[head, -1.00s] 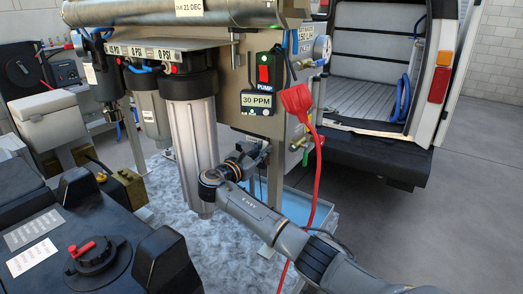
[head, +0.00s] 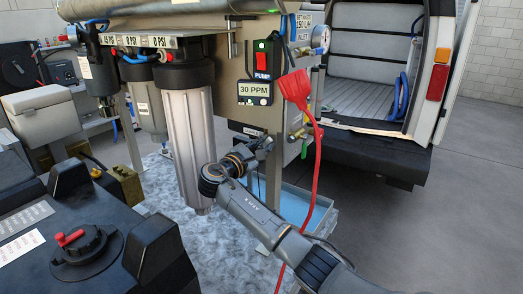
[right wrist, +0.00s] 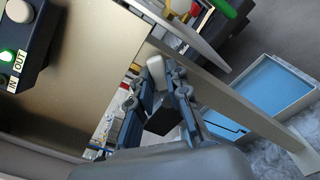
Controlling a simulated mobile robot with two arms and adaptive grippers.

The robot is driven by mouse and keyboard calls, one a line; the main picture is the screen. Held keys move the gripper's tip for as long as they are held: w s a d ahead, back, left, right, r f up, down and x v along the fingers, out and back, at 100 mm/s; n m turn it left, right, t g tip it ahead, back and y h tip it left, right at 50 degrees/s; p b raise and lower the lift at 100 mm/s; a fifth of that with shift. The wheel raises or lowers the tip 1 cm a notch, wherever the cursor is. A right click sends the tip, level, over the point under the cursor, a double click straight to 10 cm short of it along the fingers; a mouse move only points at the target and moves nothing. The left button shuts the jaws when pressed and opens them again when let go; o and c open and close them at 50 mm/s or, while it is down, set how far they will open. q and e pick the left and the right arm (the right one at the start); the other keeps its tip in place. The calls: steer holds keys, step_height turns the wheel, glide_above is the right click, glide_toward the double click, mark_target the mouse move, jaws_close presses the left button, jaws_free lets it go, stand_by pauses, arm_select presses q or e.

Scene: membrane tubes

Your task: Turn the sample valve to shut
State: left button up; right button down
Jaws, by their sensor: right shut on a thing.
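My right gripper (head: 264,146) is at the lower edge of the beige panel (head: 233,84), below the 30 PPM meter (head: 254,93). In the right wrist view, its two blue-grey fingers (right wrist: 168,84) are closed around a small pale, rounded piece (right wrist: 156,70) just under the panel's edge. This piece is probably the sample valve's handle; its body is mostly hidden by the fingers, and I cannot tell which way it is turned. A blue tray (right wrist: 270,86) lies below; it also shows in the head view (head: 291,210). My left gripper is not in view.
A tall filter housing (head: 187,132) hangs close to the left of my right gripper. A red cable with a plug (head: 295,88) hangs just to its right. Brass fittings (head: 298,134) stick out at the panel's right edge. A dark tank (head: 120,262) stands at lower left.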

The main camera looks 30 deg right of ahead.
steer(key=f+m+b, duration=0.1)
steer(key=m+b, duration=0.1)
steer(key=b, duration=0.1)
steer(key=f+m+b, duration=0.1)
steer(key=m+b, duration=0.2)
steer(key=s+m+b, duration=0.1)
steer(key=m+b, duration=0.1)
steer(key=shift+d+f+m+b, duration=0.2)
steer(key=shift+f+m+b, duration=0.2)
steer(key=shift+s+f+m+b, duration=0.1)
steer(key=shift+f+m+b, duration=0.05)
steer(key=shift+m+b, duration=1)
steer(key=c, duration=1.3)
jaws_free()
steer(key=v, duration=1.2)
